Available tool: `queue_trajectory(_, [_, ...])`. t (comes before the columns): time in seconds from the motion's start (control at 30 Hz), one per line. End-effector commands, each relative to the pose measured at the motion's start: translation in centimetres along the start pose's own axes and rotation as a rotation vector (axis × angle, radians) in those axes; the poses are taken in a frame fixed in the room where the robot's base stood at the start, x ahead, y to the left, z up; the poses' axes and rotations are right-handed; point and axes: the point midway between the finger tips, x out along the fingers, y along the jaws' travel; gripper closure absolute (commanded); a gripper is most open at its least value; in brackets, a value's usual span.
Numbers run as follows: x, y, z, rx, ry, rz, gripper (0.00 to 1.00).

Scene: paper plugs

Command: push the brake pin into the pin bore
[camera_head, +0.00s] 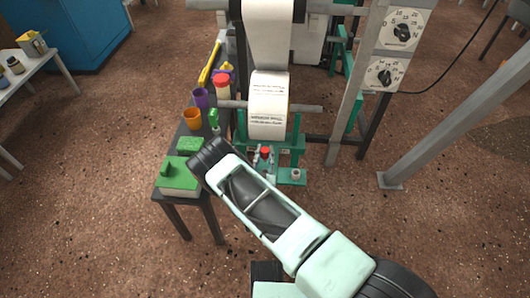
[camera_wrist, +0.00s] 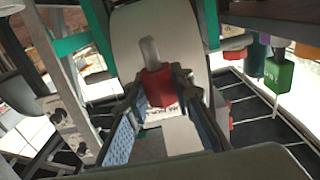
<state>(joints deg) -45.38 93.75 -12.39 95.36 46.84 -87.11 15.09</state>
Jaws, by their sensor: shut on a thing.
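The brake pin (camera_wrist: 160,88) has a red block-like head and a grey rounded shaft. In the wrist view it sits between the two fingers of my gripper (camera_wrist: 159,95), which are shut on the red head, with the shaft pointing away. In the head view the red head (camera_head: 265,151) shows small beside my gripper (camera_head: 261,163), low in front of the paper roll (camera_head: 268,105). I cannot make out the pin bore; my gripper and the machine parts may hide it. Whether the shaft touches anything cannot be told.
A narrow dark table (camera_head: 207,199) at left holds a green block, a green sponge (camera_head: 189,144), an orange cup (camera_head: 193,119) and a purple cup (camera_head: 201,97). A grey post (camera_head: 356,85) stands right. The floor at right front is clear.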

Motion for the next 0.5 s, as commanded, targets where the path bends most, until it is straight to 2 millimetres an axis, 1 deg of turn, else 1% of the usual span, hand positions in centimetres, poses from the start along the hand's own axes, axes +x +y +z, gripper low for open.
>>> queue_trajectory(0.37, [0.00,0.05,0.00,0.001,0.001,0.001,1.00])
queue_trajectory(0.5, [-0.02,0.06,0.73,0.001,0.000,0.001,1.00])
